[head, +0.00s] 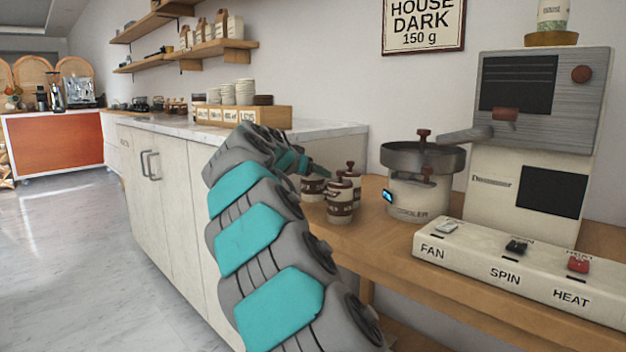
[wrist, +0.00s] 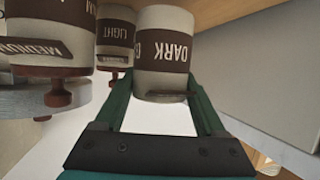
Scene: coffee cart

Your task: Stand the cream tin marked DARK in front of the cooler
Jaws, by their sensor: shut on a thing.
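The cream tin marked DARK (wrist: 165,50) has a brown band and sits between the two green fingers of my gripper (wrist: 158,88) in the wrist view. The gripper is shut on it. The lettering appears upside down in this view. The cooler (head: 408,197) is a cream drum with a wide grey pan on top, on the wooden counter in the head view. My arm reaches toward the tins left of the cooler and partly hides them. I cannot tell whether the DARK tin touches the counter.
Tins marked MEDIUM (wrist: 50,45) and LIGHT (wrist: 115,35) stand close beside the DARK one. A switch panel (head: 520,272) lies along the counter's front, right of the cooler. Some bare wooden counter (head: 375,235) shows in front of the cooler.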

